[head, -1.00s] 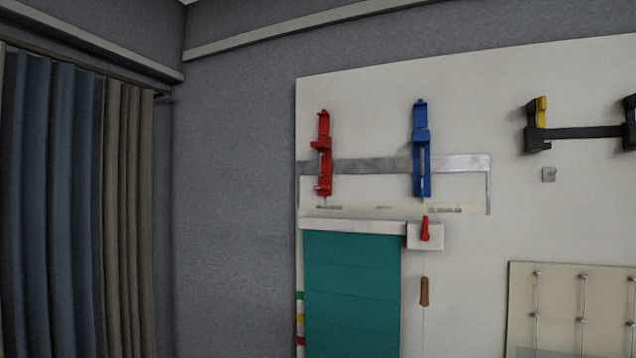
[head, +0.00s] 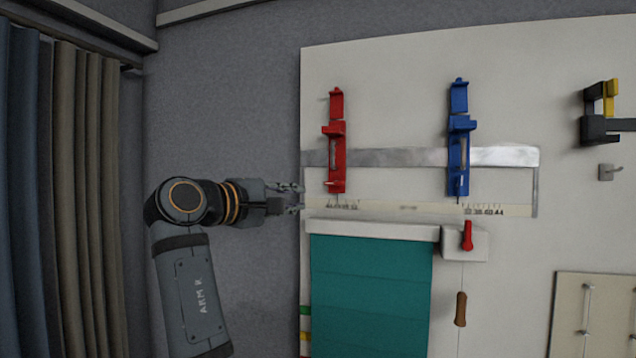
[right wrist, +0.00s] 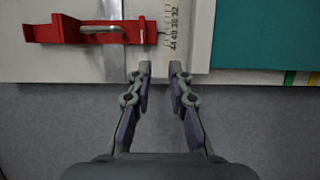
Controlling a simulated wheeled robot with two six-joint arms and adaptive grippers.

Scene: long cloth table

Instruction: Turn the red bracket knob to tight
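The red bracket (head: 338,130) is mounted upright on the white wall panel, across a grey metal strip. It also shows in the right wrist view (right wrist: 65,33), lying sideways at the upper left with a silver handle-like part. I cannot clearly tell its knob apart from its body. My right gripper (head: 296,198) is at the panel's left edge, left of the bracket's lower end and apart from it. In the right wrist view its two fingers (right wrist: 161,72) are spread and empty, near a printed scale. My left gripper is not in view.
A blue bracket (head: 459,130) is right of the red one. Below are a teal blind (head: 370,290), a white box with a red lever (head: 468,236) and a hanging brown handle (head: 461,309). A black and yellow clamp (head: 598,130) is far right. Curtains hang left.

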